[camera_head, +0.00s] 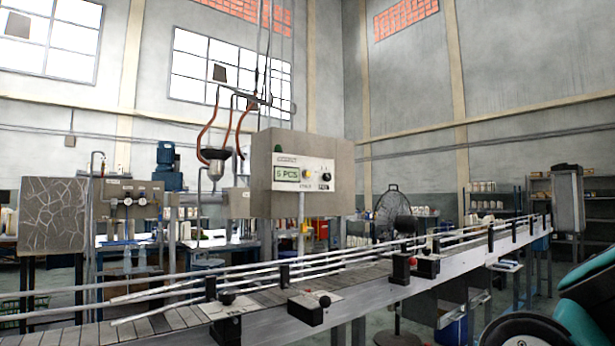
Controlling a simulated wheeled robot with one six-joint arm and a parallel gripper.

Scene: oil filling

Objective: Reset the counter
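The counter (286,174) is a small green display that reads "5 PCS". It sits on the white front panel of a beige control box (343,170) that stands above the conveyor. Right of the display on the same panel are a small yellow round button (307,173) and a dark knob or switch (323,170). The labels under them are too small to read surely. My gripper is not in view. A teal and black part at the lower right looks like part of my arm.
A long conveyor (258,322) with metal guide rails runs from the lower left to the back right, below the box. Black blocks with red or black knobs (325,301) line its near edge. A tank with gauges (127,200) and a funnel (216,158) stand to the left.

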